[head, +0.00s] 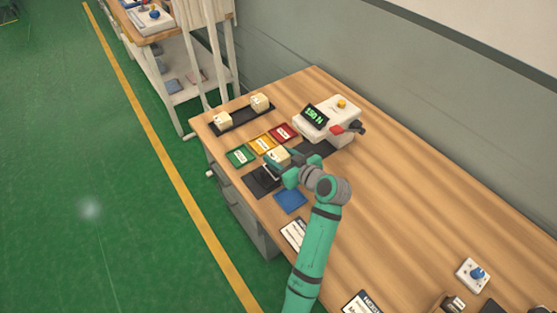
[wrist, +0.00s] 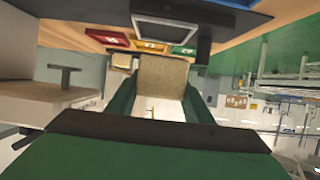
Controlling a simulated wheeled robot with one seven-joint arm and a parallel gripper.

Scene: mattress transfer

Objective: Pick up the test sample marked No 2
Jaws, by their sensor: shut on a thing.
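My gripper (head: 279,164) is shut on a cream block-shaped sample (head: 278,154) over the left part of the wooden table, beside the coloured cards. In the wrist view the sample (wrist: 163,78) sits between the two green fingers. A mark shows on its face in the head view, but I cannot read the number. Two similar cream samples, a left one (head: 222,120) and a right one (head: 260,102), stand on a black tray (head: 240,117) at the table's far left end. Their numbers are too small to read.
Green (head: 240,155), yellow (head: 263,143) and red (head: 283,132) cards lie between tray and gripper. A white device (head: 335,123) with a green display stands behind. A blue mat (head: 290,199) lies in front. The table's middle right is clear.

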